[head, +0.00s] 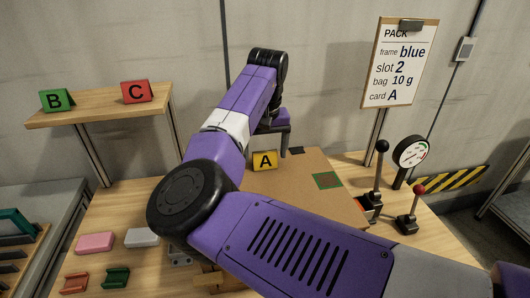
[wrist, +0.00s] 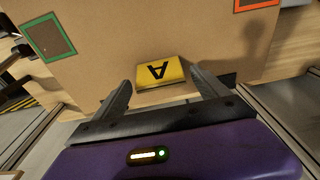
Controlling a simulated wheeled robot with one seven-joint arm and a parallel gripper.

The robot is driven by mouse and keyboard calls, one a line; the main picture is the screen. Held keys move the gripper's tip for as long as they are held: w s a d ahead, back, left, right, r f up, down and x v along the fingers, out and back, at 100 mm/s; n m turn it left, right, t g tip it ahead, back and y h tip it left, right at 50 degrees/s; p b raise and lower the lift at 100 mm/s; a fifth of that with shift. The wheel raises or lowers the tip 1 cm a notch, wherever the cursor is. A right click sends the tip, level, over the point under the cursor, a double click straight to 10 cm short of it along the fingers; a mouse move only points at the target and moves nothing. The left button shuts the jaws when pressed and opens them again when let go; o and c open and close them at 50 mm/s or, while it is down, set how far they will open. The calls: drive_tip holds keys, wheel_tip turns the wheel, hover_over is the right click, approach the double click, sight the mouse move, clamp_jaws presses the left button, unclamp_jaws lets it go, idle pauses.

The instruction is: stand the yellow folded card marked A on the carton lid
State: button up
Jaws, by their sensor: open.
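The yellow folded card marked A (head: 264,160) stands as a tent on the brown carton lid (head: 290,182), near the lid's edge. In the wrist view the card (wrist: 160,73) sits on the lid (wrist: 115,60) with its letter upside down. My gripper (wrist: 163,92) is open, with one finger on either side of the card and visible gaps between. The card does not appear to be gripped. In the head view my arm covers part of the carton, and the fingertips are only partly visible.
A green-framed patch (head: 327,180) is on the lid. Green card B (head: 56,100) and red card C (head: 136,92) stand on a raised shelf (head: 100,105). Two levers (head: 379,165) and a gauge (head: 410,151) stand right of the carton. A sign (head: 402,62) reads card A.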

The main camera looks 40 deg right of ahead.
sight(266, 168)
wheel_tip(266, 168, up, 12)
drive_tip(key=s, duration=0.1)
drive_tip(key=shift+a, duration=0.4)
drive_tip(key=shift+s+f, duration=0.1)
